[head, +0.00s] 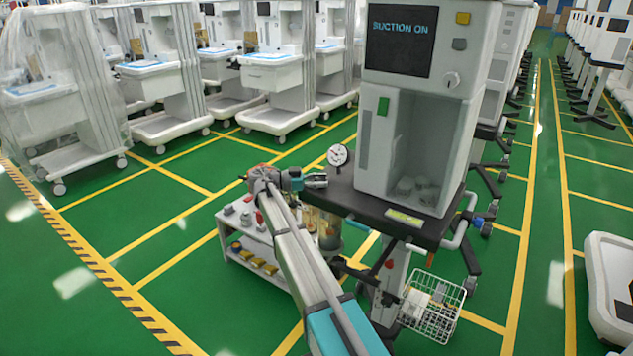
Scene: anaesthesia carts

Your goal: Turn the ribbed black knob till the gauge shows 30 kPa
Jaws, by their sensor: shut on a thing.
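The round white gauge (338,155) stands at the left edge of the cart's dark worktop (372,205). Its needle is too small to read from here. My gripper (322,180) is just below and left of the gauge, at the worktop's left edge. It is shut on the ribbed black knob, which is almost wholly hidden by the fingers. The cart's screen (401,27) reads "SUCTION ON".
A low white trolley (240,250) with coloured parts stands left of the cart, under my arm. Clear jars (328,228) hang below the worktop. A wire basket (432,305) hangs at the front. Green floor is free at left.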

